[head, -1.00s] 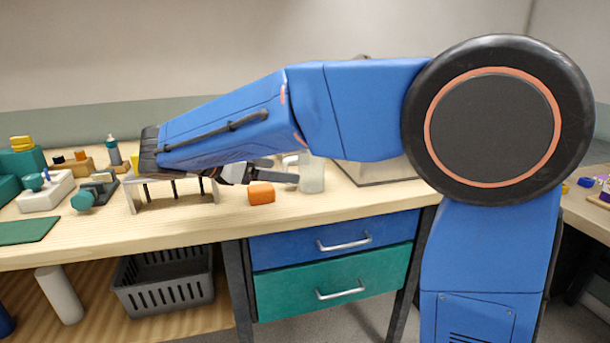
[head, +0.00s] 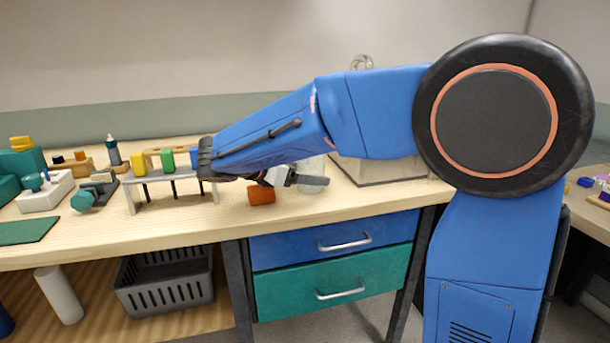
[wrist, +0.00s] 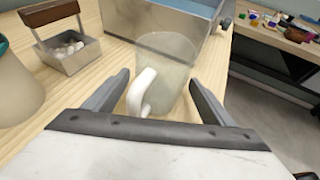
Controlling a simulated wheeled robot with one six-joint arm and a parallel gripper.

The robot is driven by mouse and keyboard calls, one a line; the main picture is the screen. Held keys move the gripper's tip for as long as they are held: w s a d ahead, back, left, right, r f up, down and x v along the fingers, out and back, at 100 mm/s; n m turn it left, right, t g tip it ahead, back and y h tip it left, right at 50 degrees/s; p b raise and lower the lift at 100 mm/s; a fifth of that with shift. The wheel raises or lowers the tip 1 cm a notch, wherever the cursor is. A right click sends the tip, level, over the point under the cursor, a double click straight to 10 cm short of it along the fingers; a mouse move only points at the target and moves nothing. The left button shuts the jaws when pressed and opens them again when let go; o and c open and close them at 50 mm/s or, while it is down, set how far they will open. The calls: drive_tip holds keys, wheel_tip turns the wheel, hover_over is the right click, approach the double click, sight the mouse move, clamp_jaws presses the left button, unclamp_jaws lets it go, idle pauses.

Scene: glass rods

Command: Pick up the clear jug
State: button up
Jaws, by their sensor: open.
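The clear jug (wrist: 172,62) stands upright on the wooden bench in the wrist view, with its white handle (wrist: 141,92) turned towards my gripper. My gripper (wrist: 164,88) is open, with one finger on each side of the handle, and nothing is gripped. In the head view the jug (head: 312,170) shows only in part behind my gripper (head: 308,181), which points right at it. My arm and fingers hide the rest of the jug there. I cannot tell whether the fingers touch it.
An orange block (head: 262,195) lies just in front of my gripper. A grey box (head: 385,173) stands close behind the jug. A rack (head: 150,179) with coloured pieces is to the left. In the wrist view a small tray (wrist: 68,54) holds white pieces.

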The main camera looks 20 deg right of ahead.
drive_tip(key=shift+d, duration=0.1)
drive_tip(key=shift+c, duration=0.7)
drive_tip(key=c, duration=1.2)
drive_tip(key=shift+r, duration=5)
